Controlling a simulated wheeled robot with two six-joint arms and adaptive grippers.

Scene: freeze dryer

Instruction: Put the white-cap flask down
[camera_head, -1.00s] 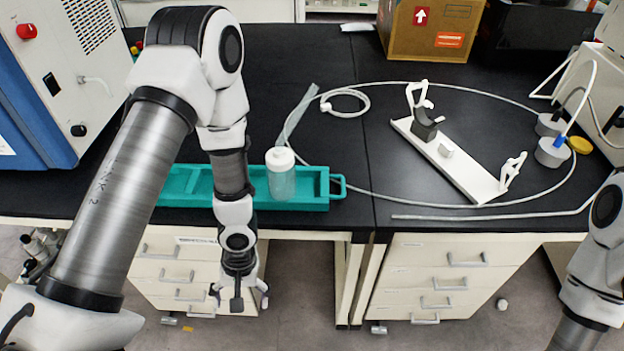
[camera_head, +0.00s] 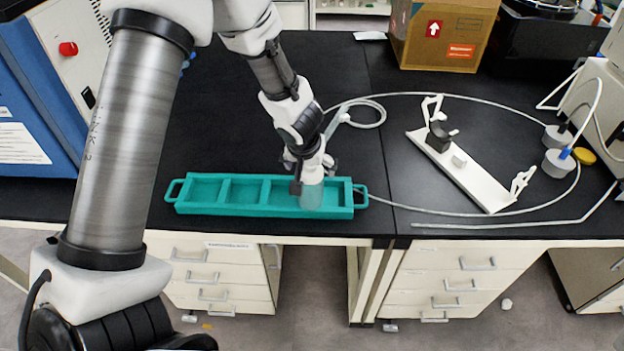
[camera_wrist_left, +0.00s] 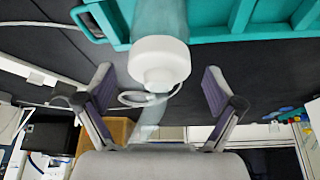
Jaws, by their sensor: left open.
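The white-cap flask (camera_head: 311,196) stands in the rightmost compartment of the teal rack (camera_head: 250,210). In the left wrist view the flask's white cap (camera_wrist_left: 160,62) faces the camera. My open left gripper (camera_wrist_left: 158,90) has one finger on each side of the cap, with gaps visible. The teal rack (camera_wrist_left: 205,18) also shows at the top of that view. My right gripper is not in view.
A white stand (camera_head: 465,175) with clamps lies to the right, with a thin tube looping around it. A cardboard box (camera_head: 440,36) is at the back. The blue-sided machine (camera_head: 32,100) is at the left. The rack's other compartments look empty.

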